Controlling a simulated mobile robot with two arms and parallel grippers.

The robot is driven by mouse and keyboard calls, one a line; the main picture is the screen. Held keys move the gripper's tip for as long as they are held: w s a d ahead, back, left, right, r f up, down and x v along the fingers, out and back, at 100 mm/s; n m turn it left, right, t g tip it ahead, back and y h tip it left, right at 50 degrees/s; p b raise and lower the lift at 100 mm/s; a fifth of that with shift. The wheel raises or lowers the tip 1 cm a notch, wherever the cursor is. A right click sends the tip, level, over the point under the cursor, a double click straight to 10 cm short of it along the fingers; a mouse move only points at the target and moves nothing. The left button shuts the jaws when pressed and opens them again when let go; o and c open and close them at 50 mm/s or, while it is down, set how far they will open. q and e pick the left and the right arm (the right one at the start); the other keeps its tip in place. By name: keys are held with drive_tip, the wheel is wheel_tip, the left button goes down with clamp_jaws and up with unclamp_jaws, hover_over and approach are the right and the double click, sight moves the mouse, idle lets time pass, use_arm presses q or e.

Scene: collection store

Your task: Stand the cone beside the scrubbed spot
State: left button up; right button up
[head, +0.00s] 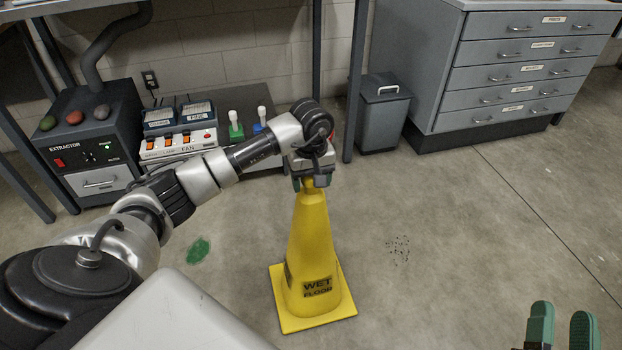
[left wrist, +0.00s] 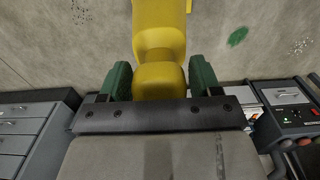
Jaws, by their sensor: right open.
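The yellow cone (head: 312,240), marked "WET FLOOR", stands upright on its square base to the right of a green stain. My left gripper (head: 311,184) is at its top from above. In the left wrist view, the green fingers (left wrist: 160,80) lie against both sides of the cone's knob (left wrist: 160,78), shut on it. A green stain (head: 198,250) and a patch of dark specks (head: 398,248) mark the floor on either side of the cone. I cannot tell which spot is the scrubbed one. My right gripper (head: 562,325) is open and empty at the lower right.
A pale speckled patch (left wrist: 300,47) shows in the left wrist view. The extractor box (head: 88,145) and fan switch panel (head: 178,144) stand behind my left arm. A grey bin (head: 382,118) and a drawer cabinet (head: 510,70) stand at the back.

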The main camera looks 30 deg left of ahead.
use_arm(q)
drive_tip(key=shift+o, duration=0.7)
drive_tip(key=shift+r, duration=0.1)
